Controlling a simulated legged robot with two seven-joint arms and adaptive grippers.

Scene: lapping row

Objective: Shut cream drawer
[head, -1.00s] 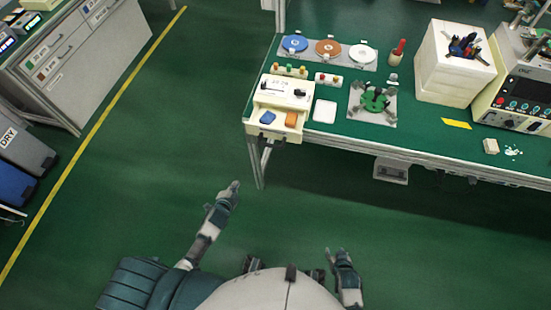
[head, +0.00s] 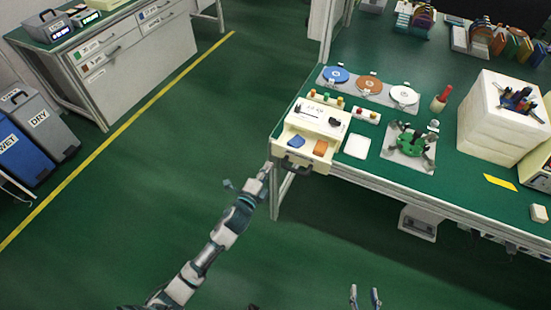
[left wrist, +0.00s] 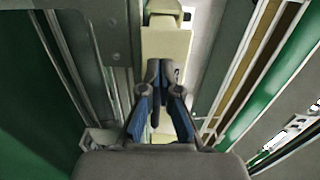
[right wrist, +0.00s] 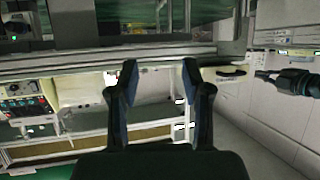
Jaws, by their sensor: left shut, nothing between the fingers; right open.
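The cream drawer (head: 307,154) sticks out of the small cream box (head: 318,117) at the near left corner of the green-topped bench. A blue piece (head: 296,141) and an orange piece (head: 321,147) lie in it, and its front has a dark handle. My left gripper (head: 266,170) is shut and empty, just left of the drawer front. In the left wrist view, its closed fingers (left wrist: 167,68) overlap a cream surface (left wrist: 166,42); I cannot tell whether they touch it. My right gripper (head: 364,292) is open and empty low in the head view, away from the bench.
A white pad (head: 357,146), a fixture with a green part (head: 411,143) and three discs on a plate stand near the box. A white foam block (head: 500,115) is further right. A bench leg stands below the drawer corner.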

